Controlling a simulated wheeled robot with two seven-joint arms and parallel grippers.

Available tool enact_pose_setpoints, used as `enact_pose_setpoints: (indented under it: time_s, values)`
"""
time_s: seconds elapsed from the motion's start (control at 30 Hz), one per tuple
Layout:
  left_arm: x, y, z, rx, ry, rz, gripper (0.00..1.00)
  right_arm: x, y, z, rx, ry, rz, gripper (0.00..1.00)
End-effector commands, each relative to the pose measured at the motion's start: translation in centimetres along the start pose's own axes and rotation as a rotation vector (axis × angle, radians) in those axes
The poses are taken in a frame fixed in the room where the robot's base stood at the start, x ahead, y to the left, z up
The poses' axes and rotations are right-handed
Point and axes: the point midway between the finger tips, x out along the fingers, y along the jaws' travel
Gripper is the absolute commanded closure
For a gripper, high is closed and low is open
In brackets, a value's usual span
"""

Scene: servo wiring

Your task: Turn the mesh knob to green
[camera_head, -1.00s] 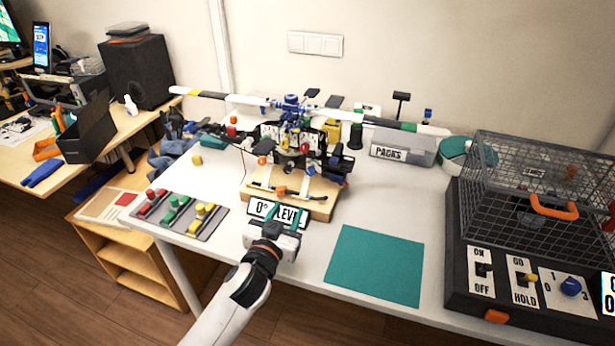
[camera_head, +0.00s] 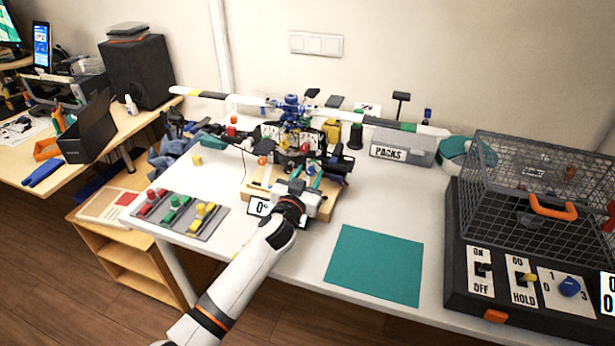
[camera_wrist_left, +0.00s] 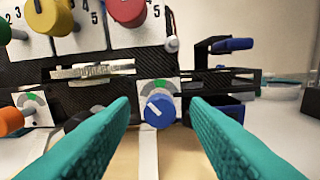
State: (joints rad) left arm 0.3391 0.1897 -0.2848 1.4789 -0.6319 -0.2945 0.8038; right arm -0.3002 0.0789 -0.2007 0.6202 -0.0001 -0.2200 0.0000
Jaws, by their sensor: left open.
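A blue round knob (camera_wrist_left: 158,110) with a white pointer line sits on a small dial plate with a green arc, low on the black rig. Its pointer slants toward the upper left. An orange knob (camera_wrist_left: 11,121) with a similar green-marked dial is at the left of the wrist view. No readable label tells which one is the mesh knob. My left gripper (camera_head: 308,178) is open, its teal fingers on either side of the blue knob in the wrist view (camera_wrist_left: 158,103). Contact cannot be made out. My right gripper is not in view.
The rig (camera_head: 290,140) stands on a wooden base with a level sign (camera_head: 259,206) at its front. Red and yellow knobs (camera_wrist_left: 50,14) sit higher on its panel. A teal mat (camera_head: 375,265) lies to the right, a wire cage (camera_head: 545,185) beyond it. Coloured blocks lie on a grey tray (camera_head: 190,225).

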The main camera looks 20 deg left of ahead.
Motion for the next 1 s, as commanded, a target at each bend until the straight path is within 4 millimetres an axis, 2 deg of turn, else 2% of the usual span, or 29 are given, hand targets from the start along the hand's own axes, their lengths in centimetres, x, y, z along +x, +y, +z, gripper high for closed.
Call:
enact_pose_setpoints:
  time_s: [0.23,0.5,0.77,1.0]
  values:
    - [0.06,-0.03,0.03,0.0,-0.001,0.0,0.58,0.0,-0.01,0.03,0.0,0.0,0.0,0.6]
    - [0.04,-0.04,0.02,0.0,0.0,0.0,1.0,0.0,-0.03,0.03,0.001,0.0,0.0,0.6]
    - [0.04,-0.04,0.03,0.023,0.0,0.0,1.0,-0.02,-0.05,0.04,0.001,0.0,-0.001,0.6]
    - [0.05,-0.04,0.06,0.14,-0.001,0.0,1.0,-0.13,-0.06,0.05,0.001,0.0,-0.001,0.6]
